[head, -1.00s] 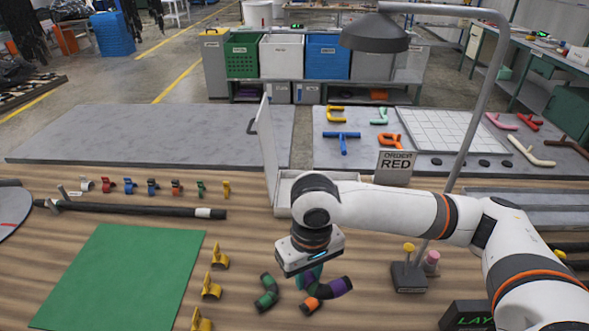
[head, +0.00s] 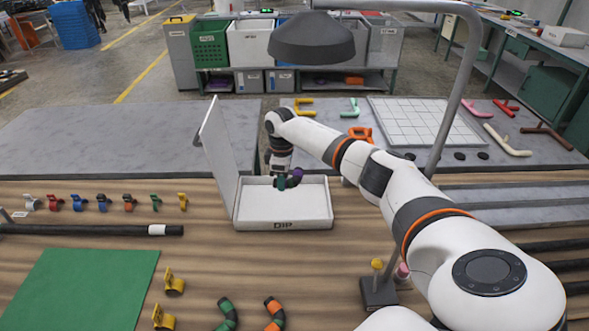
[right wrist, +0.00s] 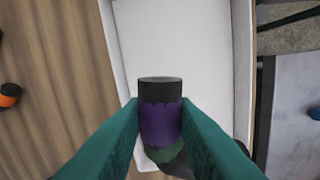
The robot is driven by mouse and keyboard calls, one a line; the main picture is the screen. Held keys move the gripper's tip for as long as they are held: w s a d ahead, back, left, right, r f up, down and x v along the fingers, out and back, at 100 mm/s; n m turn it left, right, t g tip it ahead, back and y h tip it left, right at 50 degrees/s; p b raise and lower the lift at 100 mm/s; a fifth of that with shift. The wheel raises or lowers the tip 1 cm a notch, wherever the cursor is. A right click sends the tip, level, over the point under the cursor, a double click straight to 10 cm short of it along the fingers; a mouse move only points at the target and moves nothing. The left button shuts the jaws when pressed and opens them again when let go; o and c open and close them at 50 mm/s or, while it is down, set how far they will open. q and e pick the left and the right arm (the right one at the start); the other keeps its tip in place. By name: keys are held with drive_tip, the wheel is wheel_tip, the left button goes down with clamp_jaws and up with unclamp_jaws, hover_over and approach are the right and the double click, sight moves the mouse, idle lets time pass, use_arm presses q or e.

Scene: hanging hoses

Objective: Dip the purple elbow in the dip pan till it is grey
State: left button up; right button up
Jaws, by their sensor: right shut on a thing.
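My right gripper (head: 286,182) is shut on the purple elbow (head: 296,174). In the right wrist view its teal fingers (right wrist: 160,128) close on both sides of the purple elbow (right wrist: 160,122), which shows a purple middle and a black end; its far part is hidden. The gripper and elbow are over the white dip pan (head: 283,224), marked DIP, near its back. The pan's pale floor also shows behind the elbow in the right wrist view (right wrist: 175,45). I cannot tell whether the elbow touches the floor of the pan. My left gripper is out of view.
The pan's lid (head: 217,155) stands open on its left side. A lamp (head: 311,40) hangs above and behind the pan on a curved pole. A green elbow (head: 228,314) and an orange elbow (head: 274,314) lie at the front. A green mat (head: 82,290) lies left.

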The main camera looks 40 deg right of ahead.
use_arm(q)
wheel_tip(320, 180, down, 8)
drive_tip(key=b, duration=0.8)
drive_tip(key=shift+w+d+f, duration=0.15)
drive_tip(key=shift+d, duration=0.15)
use_arm(e)
drive_tip(key=shift+n, duration=0.4)
drive_tip(key=d+f, duration=0.1)
drive_tip(key=f, duration=0.2)
drive_tip(key=d+f, duration=0.1)
drive_tip(key=f, duration=0.2)
drive_tip(key=d+f, duration=0.1)
drive_tip(key=f, duration=0.2)
drive_tip(key=shift+d+f, duration=0.15)
drive_tip(key=shift+f, duration=0.2)
drive_tip(key=shift+w, duration=0.1)
